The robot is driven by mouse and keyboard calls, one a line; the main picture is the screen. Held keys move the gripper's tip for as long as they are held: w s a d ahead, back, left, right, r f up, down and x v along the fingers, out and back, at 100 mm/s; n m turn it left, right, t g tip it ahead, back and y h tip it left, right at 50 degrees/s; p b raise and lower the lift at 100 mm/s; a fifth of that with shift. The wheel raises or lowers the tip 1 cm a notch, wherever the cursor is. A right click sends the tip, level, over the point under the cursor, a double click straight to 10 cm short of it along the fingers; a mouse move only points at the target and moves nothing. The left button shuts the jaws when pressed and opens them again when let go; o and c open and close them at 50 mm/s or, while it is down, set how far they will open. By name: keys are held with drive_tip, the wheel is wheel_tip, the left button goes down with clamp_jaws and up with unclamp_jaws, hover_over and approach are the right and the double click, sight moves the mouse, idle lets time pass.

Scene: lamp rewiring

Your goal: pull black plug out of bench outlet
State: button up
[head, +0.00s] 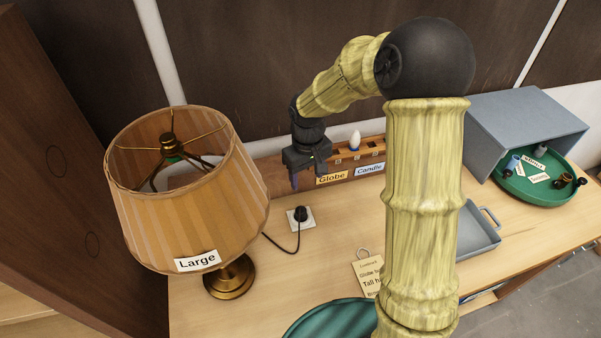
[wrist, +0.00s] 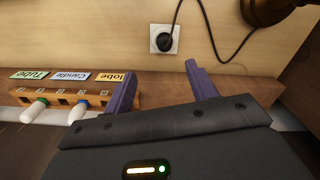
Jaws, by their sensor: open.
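The black plug (head: 300,213) sits in the white bench outlet (head: 307,226) on the wooden bench, right of the lamp's base. Its black cord (head: 284,249) runs down and left toward the lamp. In the wrist view the plug (wrist: 164,41) and outlet (wrist: 154,31) show beyond the fingertips. My gripper (head: 302,180) hangs above the bench, behind the outlet and in front of the bulb rack. In the wrist view my gripper (wrist: 158,74) is open and empty, its two purple fingers apart, with neither touching the plug.
The lamp (head: 187,195) labelled Large stands at left. A wooden bulb rack (head: 345,167) with Globe and Candle labels runs along the back. A grey tray (head: 480,233), green round tray (head: 568,205), blue-grey box (head: 500,120) and tag (head: 366,272) lie rightward. Bench around the outlet is clear.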

sight(301, 210)
drive_tip(key=shift+w+a+f, duration=0.35)
drive_tip(key=shift+w+a, duration=0.35)
drive_tip(key=shift+w, duration=0.1)
wheel_tip(301, 210, down, 17)
drive_tip(key=p, duration=0.3)
drive_tip(key=shift+r+p, duration=0.1)
drive_tip(key=shift+p, duration=0.2)
drive_tip(key=shift+d+f, duration=0.1)
drive_tip(key=shift+f, duration=0.2)
drive_tip(key=shift+s, duration=0.1)
drive_tip(key=c, duration=0.6)
drive_tip(key=o, duration=0.6)
